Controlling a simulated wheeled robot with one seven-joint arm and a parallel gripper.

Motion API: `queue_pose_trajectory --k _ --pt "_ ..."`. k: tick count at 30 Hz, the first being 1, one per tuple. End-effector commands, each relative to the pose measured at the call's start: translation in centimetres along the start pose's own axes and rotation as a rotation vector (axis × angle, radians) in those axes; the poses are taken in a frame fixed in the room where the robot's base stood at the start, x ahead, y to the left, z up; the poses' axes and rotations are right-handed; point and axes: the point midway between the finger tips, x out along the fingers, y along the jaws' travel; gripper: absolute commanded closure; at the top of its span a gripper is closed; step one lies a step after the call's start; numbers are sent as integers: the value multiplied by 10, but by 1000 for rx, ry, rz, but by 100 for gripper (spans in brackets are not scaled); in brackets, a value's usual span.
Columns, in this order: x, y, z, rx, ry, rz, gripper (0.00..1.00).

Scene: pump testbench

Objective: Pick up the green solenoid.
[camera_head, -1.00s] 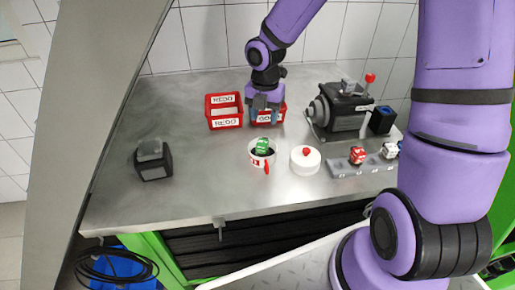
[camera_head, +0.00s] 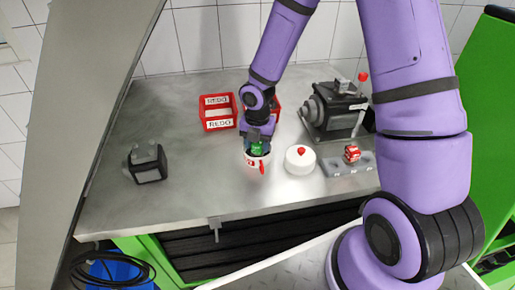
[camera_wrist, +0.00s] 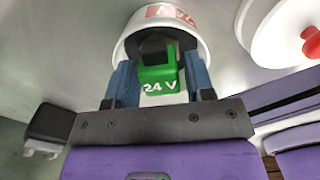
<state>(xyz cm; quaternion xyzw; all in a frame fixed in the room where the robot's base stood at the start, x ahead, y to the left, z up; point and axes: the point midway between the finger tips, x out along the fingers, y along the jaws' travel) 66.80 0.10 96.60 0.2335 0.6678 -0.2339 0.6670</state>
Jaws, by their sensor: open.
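The green solenoid (camera_wrist: 160,78), marked "24 V", sits in a white cup (camera_wrist: 126,48) with red markings in the wrist view. In the head view the green solenoid (camera_head: 259,146) shows just under my gripper, and the white cup (camera_head: 254,165) is around it. My gripper (camera_wrist: 158,75) is open, with one blue finger on each side of the solenoid's green body. I cannot tell whether the fingers touch it. In the head view my gripper (camera_head: 259,136) points down at the cup and partly hides the solenoid.
A round white lid (camera_head: 300,160) with a red knob stands close right of the cup. Red REDO bins (camera_head: 218,112) stand behind, partly hidden by my arm. The pump (camera_head: 335,112) and a grey holder (camera_head: 345,168) with a red piece (camera_head: 352,153) are right. A dark block (camera_head: 147,163) is left.

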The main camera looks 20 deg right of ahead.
Motion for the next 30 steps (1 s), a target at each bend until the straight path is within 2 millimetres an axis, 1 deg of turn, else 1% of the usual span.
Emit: queue_pose_trajectory --k 3,10,11,12,14,23,26,29,30 --pt "6 0 0 -1 0 0 51" --pt "7 0 0 0 -1 1 51" --pt "7 0 0 0 -1 1 58" --pt "7 0 0 0 -1 1 67" --pt "7 0 0 0 -1 1 81" --pt "6 0 0 0 -1 1 81" --pt "0 0 1 2 -2 2 81" --pt "-13 0 1 4 -3 4 81" --pt "-20 0 2 4 -4 3 81"
